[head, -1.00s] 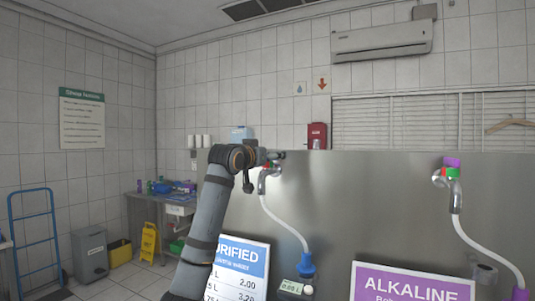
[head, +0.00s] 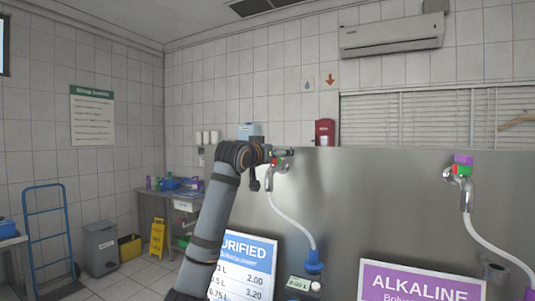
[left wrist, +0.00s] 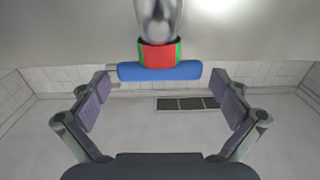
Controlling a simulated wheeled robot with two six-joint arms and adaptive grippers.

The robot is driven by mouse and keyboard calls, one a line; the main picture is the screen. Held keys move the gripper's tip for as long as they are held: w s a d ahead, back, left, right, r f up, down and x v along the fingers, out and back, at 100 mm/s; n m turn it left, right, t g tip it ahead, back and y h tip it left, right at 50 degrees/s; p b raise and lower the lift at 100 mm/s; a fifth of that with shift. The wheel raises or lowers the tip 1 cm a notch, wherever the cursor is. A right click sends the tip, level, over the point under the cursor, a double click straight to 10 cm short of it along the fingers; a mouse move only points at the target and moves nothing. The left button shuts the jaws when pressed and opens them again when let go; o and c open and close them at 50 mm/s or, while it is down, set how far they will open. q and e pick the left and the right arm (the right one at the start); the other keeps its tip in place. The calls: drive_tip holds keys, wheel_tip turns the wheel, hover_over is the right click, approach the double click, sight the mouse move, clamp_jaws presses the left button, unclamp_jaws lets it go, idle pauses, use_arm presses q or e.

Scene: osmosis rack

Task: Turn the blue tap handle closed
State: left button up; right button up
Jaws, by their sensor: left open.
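The blue tap handle (left wrist: 160,71) lies crosswise under a red and green collar (left wrist: 160,54) on the metal tap in the left wrist view. My left gripper (left wrist: 165,97) is open, with its two padded fingers apart on either side of the handle's ends. I see no contact between fingers and handle. In the head view my left gripper (head: 279,153) is at the top of the left tap (head: 270,180) and hides the handle there. My right gripper is not in view.
A steel panel (head: 360,200) carries the tap and a second one with a purple handle (head: 463,159) at the right. A white hose (head: 293,222) runs down to a blue fitting (head: 314,267). Price signs stand below, including the purple ALKALINE sign (head: 420,283).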

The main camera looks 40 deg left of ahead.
use_arm(q)
drive_tip(key=v, duration=1.1)
drive_tip(key=shift+w+a, duration=0.1)
